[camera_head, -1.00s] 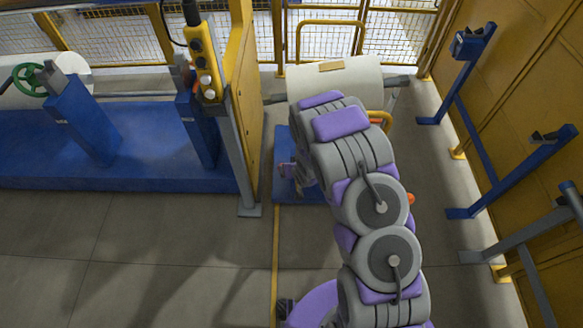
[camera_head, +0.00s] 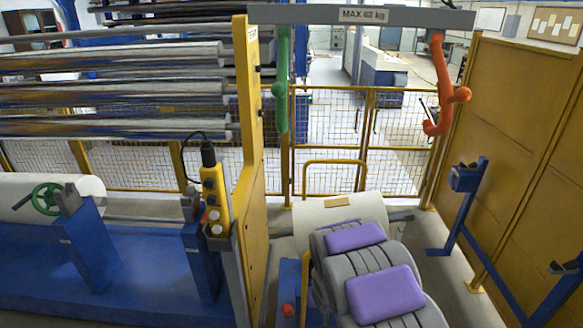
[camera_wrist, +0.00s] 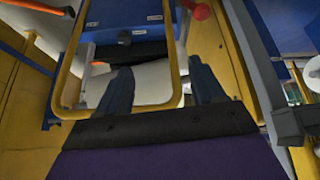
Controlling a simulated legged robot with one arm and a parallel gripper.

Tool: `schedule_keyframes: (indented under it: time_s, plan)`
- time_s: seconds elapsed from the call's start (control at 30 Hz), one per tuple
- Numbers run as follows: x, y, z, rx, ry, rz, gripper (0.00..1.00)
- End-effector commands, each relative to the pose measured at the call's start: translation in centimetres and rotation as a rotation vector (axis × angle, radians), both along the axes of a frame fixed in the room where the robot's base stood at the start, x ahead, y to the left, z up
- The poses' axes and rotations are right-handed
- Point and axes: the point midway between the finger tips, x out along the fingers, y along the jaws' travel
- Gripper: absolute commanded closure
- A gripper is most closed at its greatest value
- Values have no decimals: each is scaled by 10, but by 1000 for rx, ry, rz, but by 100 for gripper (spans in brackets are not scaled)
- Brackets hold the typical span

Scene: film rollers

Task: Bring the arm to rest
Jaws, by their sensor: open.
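My arm (camera_head: 365,265), grey with purple pads, rises from the bottom edge of the head view, right of centre. It stands in front of a pale film roll (camera_head: 318,212) and hides part of it. My gripper is hidden in the head view. In the wrist view my gripper (camera_wrist: 161,85) shows two dark fingers set wide apart, with nothing held between them. A yellow tube frame (camera_wrist: 173,60) shows beyond and between the fingers, with a blue panel (camera_wrist: 137,12) behind it. I cannot tell whether the fingers touch the frame.
A yellow post (camera_head: 252,130) with a button pendant (camera_head: 214,195) stands left. A grey beam (camera_head: 400,17) carries a green hook (camera_head: 281,95) and an orange hook (camera_head: 440,90). A mesh fence (camera_head: 400,140) lies behind. Blue stands (camera_head: 468,205) line the yellow right wall (camera_head: 535,130).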

Motion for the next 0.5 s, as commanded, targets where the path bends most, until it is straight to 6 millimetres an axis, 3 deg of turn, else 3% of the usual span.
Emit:
schedule_keyframes:
  time_s: [0.03, 0.27, 0.5]
  plan:
    - [-5, -9, 16, -17, 10, -16, 32]
    - [-52, -40, 72, -76, 121, -84, 32]
    - [-117, -60, 124, -98, 240, -135, 32]
